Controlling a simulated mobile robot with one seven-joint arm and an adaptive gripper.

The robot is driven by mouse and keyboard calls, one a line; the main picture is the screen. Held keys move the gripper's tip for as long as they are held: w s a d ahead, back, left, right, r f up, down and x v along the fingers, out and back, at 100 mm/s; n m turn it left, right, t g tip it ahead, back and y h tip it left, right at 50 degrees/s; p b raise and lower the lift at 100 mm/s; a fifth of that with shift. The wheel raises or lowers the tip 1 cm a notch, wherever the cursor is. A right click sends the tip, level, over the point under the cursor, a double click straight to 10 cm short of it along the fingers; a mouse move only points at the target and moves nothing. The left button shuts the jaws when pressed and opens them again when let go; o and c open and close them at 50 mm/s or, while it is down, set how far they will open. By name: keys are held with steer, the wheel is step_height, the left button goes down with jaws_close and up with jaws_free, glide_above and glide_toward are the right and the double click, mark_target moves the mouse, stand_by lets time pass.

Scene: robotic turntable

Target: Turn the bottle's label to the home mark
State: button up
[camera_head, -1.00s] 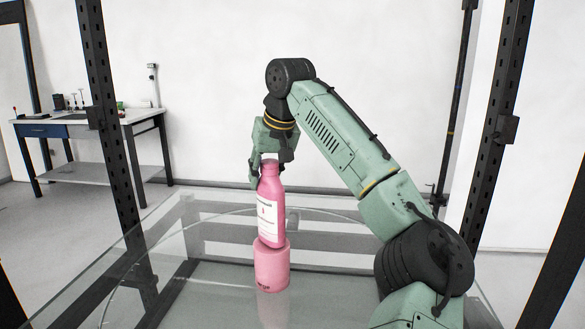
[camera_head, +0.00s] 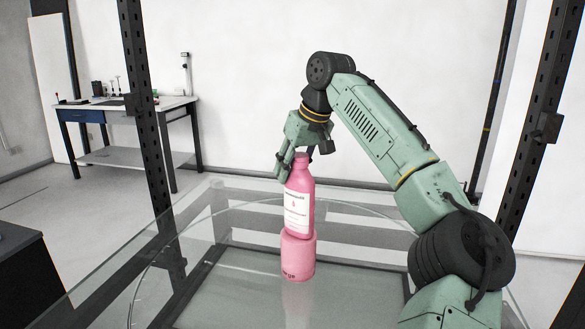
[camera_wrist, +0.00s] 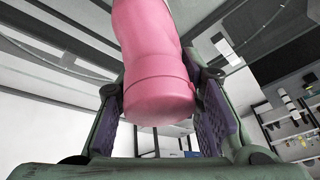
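A pink bottle (camera_head: 304,182) with a white label (camera_head: 297,211) stands on a round pink base (camera_head: 298,256) on the glass surface. The label faces the head camera, slightly left of the bottle's middle. Dark lettering shows low on the base, partly unreadable; I cannot make out a separate home mark. My gripper (camera_head: 292,166) is at the bottle's top, pointing down. In the wrist view the bottle's capped end (camera_wrist: 160,95) lies between the two purple pads of my gripper (camera_wrist: 158,110).
A round glass plate (camera_head: 150,285) surrounds the base, over a dark frame. Dark perforated posts (camera_head: 148,110) stand at left and right (camera_head: 530,130). A workbench (camera_head: 125,108) with small items stands at the back left. A dark box (camera_head: 30,275) is at lower left.

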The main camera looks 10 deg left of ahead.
steer(key=o, duration=0.4)
steer(key=shift+o, duration=0.2)
